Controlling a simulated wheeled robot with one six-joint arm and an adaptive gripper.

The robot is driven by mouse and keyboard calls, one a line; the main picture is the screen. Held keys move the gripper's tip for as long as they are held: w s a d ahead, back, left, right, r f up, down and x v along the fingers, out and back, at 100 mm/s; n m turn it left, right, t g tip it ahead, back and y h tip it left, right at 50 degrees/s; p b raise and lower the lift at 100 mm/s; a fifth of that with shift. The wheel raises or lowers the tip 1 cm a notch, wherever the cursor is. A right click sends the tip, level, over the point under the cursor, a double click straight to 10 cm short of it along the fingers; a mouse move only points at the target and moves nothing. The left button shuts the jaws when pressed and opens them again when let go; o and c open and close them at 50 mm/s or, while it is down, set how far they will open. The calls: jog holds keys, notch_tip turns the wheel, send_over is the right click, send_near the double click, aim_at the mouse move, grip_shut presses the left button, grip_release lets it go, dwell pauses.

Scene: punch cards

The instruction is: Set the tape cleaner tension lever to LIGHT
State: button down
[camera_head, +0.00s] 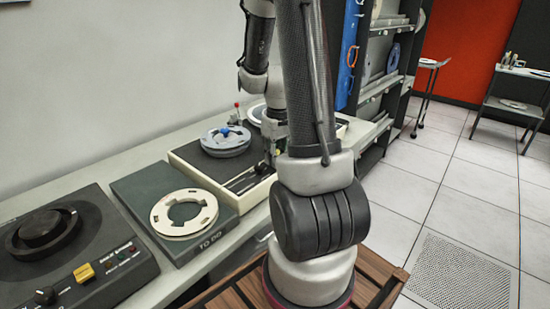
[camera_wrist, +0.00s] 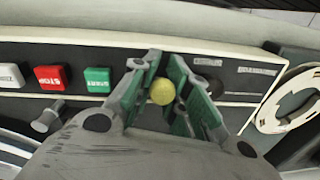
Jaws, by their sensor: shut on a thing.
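The tape cleaner (camera_head: 186,156) is a dark-topped, cream-sided unit on the bench, with a grey reel on it. In the wrist view its front panel (camera_wrist: 235,68) carries a red STOP button (camera_wrist: 50,77) and a green START button (camera_wrist: 97,80). A yellow ball knob (camera_wrist: 162,92), apparently the lever's, sits between the green finger pads of my gripper (camera_wrist: 164,78). My gripper is shut on this knob. In the head view my gripper (camera_head: 271,154) is at the right part of the cleaner, partly behind my arm. The lever's shaft is hidden, and the small setting labels are not legible.
A TO DO tray (camera_head: 136,187) with a cream ring reel (camera_head: 183,213) lies left of the cleaner. A dark machine with knobs (camera_head: 110,235) stands further left. A red-knobbed post (camera_head: 237,105) rises behind the cleaner. Shelving stands beyond; the tiled floor at right is open.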

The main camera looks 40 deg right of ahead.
jog(key=shift+w+r+g, duration=0.1)
jog(key=shift+w+g, duration=0.3)
jog(key=shift+g, duration=0.4)
jog(key=shift+w+r+g+h, duration=0.1)
jog(key=shift+w+g+h, duration=0.05)
jog(key=shift+g, duration=0.55)
jog(key=shift+w+g+h, duration=0.15)
jog(key=shift+g, duration=0.55)
jog(key=c, duration=1.6)
grip_release()
jog(key=v, duration=1.2)
jog(key=shift+a, duration=0.1)
jog(key=shift+s, duration=0.1)
